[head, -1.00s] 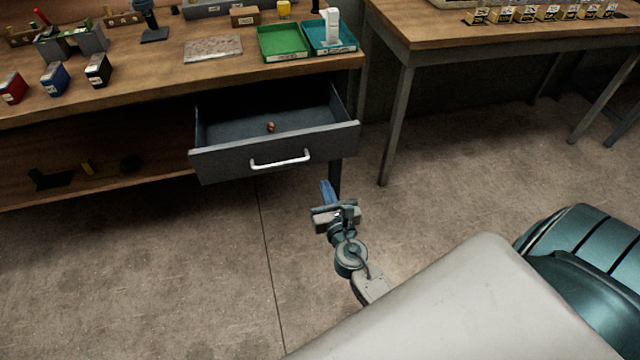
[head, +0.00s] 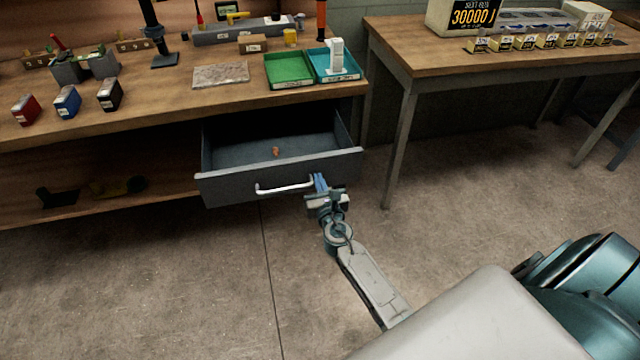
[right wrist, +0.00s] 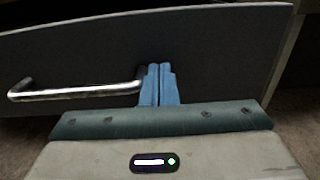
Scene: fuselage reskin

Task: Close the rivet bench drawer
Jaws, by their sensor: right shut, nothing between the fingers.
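The rivet bench drawer (head: 225,187) is grey and stands pulled out from under the wooden bench. Its white bar handle (head: 285,187) is on the front panel. A small brown object (head: 276,151) lies inside. My right gripper (head: 319,182) has its blue fingers together and empty, at the drawer front just right of the handle. In the right wrist view the shut fingers (right wrist: 159,84) point at the drawer front (right wrist: 215,60), beside the handle's right end (right wrist: 75,91). I cannot tell whether they touch the panel. My left gripper is not in view.
The wooden bench top (head: 150,95) holds a green tray (head: 290,83), a teal tray (head: 340,76) and several small boxes. A second table (head: 420,60) stands at the right. The concrete floor (head: 190,290) before the drawer is clear.

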